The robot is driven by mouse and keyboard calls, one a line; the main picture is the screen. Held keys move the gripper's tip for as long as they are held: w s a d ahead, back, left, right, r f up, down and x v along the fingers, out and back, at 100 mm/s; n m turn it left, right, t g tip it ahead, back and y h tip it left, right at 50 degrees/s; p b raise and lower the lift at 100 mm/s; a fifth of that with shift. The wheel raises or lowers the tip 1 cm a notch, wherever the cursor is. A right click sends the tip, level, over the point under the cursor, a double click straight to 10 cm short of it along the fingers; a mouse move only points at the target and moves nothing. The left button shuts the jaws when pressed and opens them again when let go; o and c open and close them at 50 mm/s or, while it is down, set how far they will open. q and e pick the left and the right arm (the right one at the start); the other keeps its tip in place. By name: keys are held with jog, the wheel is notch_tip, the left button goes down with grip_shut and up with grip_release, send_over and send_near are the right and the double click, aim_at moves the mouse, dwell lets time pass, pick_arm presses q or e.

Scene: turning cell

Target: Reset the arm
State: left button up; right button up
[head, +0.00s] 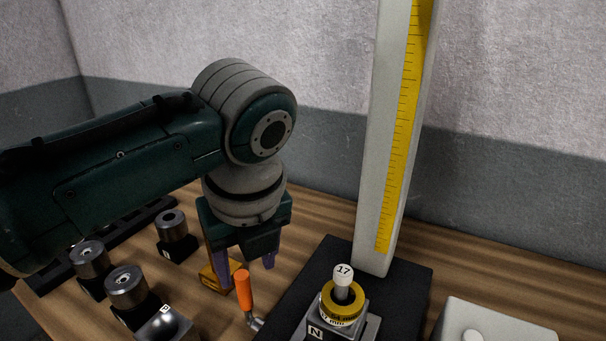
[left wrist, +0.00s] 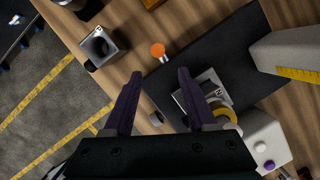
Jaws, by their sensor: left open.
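My left arm comes in from the left in the head view and bends down over the wooden table. My left gripper (head: 246,270) points down, its purple fingers apart with nothing between them. In the left wrist view the two fingers (left wrist: 157,98) are also spread and empty. An orange-handled tool (head: 243,290) stands just in front of the gripper; its orange end (left wrist: 158,50) shows beyond the fingertips in the wrist view. A part with a yellow ring (head: 342,302) and a white cap marked 17 sits on a block marked N, right of the gripper. My right gripper is not in view.
A tall white column with a yellow scale (head: 397,130) rises from a black base plate (head: 415,285). Several metal cylinders on dark blocks (head: 90,262) stand at the left. An orange box (head: 213,277) is behind the gripper. A pale box with a button (head: 490,318) is at the right.

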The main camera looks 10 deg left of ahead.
pick_arm(q)
jog(key=s+d+f+n+h, duration=0.2)
jog(key=s+f+n+h, duration=0.15)
jog(key=s+n, duration=0.85)
jog(key=s+a+r+n+t+y, duration=0.15)
jog(key=s+a+r+n, duration=0.25)
jog(key=s+a+n, duration=0.8)
jog(key=w+d+r+n+p, duration=0.1)
jog(key=d+r+n+p, duration=0.1)
jog(key=r+p, duration=2.8)
jog(key=shift+d+r+p, duration=0.4)
jog(key=shift+d+p, duration=0.15)
jog(key=shift+g, duration=0.25)
